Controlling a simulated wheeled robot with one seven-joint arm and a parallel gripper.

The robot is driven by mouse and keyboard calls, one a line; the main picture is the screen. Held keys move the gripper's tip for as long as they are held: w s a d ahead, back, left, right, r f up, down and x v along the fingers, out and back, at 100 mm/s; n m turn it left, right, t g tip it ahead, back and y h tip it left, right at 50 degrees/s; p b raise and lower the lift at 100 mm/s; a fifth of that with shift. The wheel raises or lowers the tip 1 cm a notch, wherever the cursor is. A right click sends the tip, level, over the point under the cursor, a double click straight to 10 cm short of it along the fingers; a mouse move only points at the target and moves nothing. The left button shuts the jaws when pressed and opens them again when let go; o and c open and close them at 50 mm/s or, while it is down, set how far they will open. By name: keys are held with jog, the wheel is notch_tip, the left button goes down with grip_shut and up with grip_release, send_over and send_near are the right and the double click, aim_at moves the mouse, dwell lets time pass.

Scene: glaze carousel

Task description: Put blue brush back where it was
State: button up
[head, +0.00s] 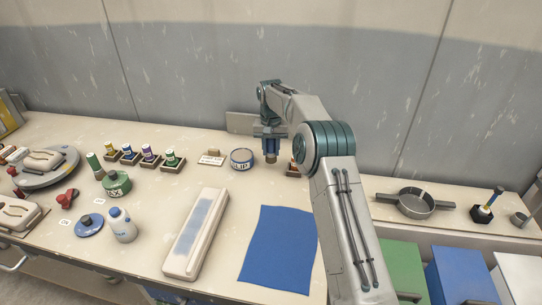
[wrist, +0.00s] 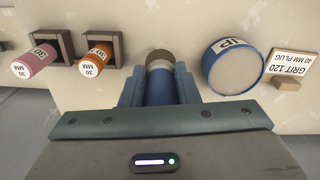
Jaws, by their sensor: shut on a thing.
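My gripper (head: 270,143) is above the back of the bench, just right of the SLIP tub, and points down. It is shut on a blue cylinder with a pale band and a brown end, which looks like the blue brush (wrist: 160,72). In the head view only its tan lower end (head: 271,158) shows below the fingers. I cannot tell whether that end touches the bench.
The SLIP tub (head: 241,159) and a grit card (head: 211,158) are to the left. Pink (wrist: 36,62) and orange (wrist: 95,61) plugs sit in brown holders on the other side. A blue cloth (head: 278,248) and a long pale case (head: 195,234) lie in front.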

aim_at(271, 156)
jog(key=shift+f+p, duration=0.35)
jog(key=shift+f, duration=1.6)
jog(key=shift+f, duration=0.2)
jog(key=o, duration=1)
jog(key=shift+c, duration=0.2)
jog(key=shift+r, duration=0.1)
